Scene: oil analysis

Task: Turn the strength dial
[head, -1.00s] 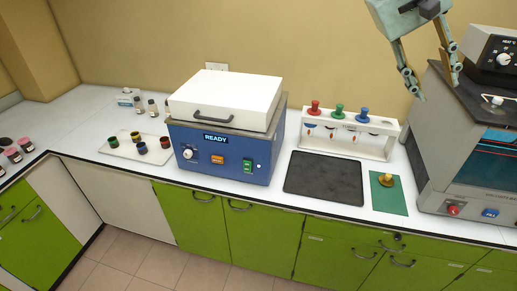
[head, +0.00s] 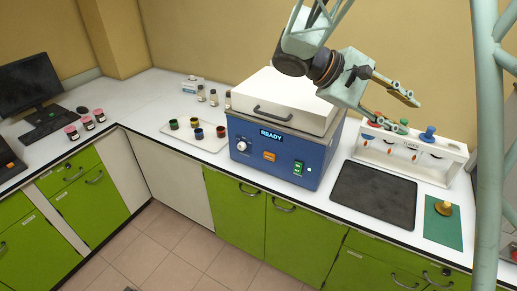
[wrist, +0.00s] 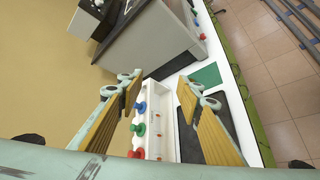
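A white round dial (head: 241,146) sits at the left of the front panel of a blue machine (head: 317,150). Its printed label is too small to read, so I cannot tell whether it is the strength dial. A READY display, an orange button (head: 269,157) and a green switch (head: 298,168) share that panel. My gripper (head: 410,115) is open and empty, high to the right of the blue machine, near the white rack. In the wrist view my open fingers (wrist: 160,90) spread above the rack; the dial is not in that view.
The white rack (head: 457,152) has red, green and blue knobs. A dark mat (head: 374,194) and a green mat (head: 436,232) with a brass-coloured knob (head: 444,208) lie on the counter. A tray (head: 211,144) with several small jars stands left of the machine. The machine's white lid (head: 290,100) is down.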

